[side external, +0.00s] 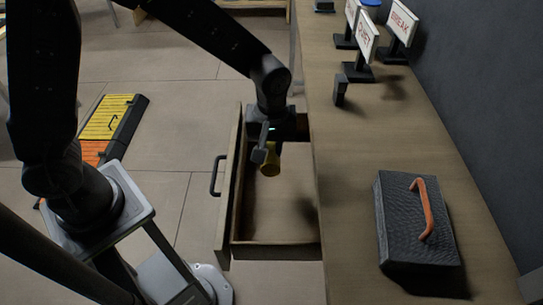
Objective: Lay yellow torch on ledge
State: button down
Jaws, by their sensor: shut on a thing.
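The yellow torch (270,161) shows as a short yellow cylinder with a dark part, partly hidden by my gripper. My gripper (266,150) is shut on it and points down over the open wooden drawer (234,185). The torch appears over or inside the drawer space; its exact height above the drawer floor is hard to tell. A long wooden top (350,160) runs along the dark wall, right of the drawer. I cannot tell for certain whether this top is the ledge.
A black textured box with an orange handle (425,215) sits on the near part of the top. Small signs (366,45) and a small black object (340,89) stand farther back. The top between is mostly clear.

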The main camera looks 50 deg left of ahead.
aim_at(271, 181)
dwell(0.3)
notch_tip(271, 181, down, 9)
jog(key=shift+f, duration=0.2)
jog(key=shift+s+f, duration=0.15)
jog(key=shift+f, duration=0.05)
jog(key=c, duration=1.2)
grip_release()
jog(key=o, duration=0.3)
jog(key=shift+r, duration=0.1)
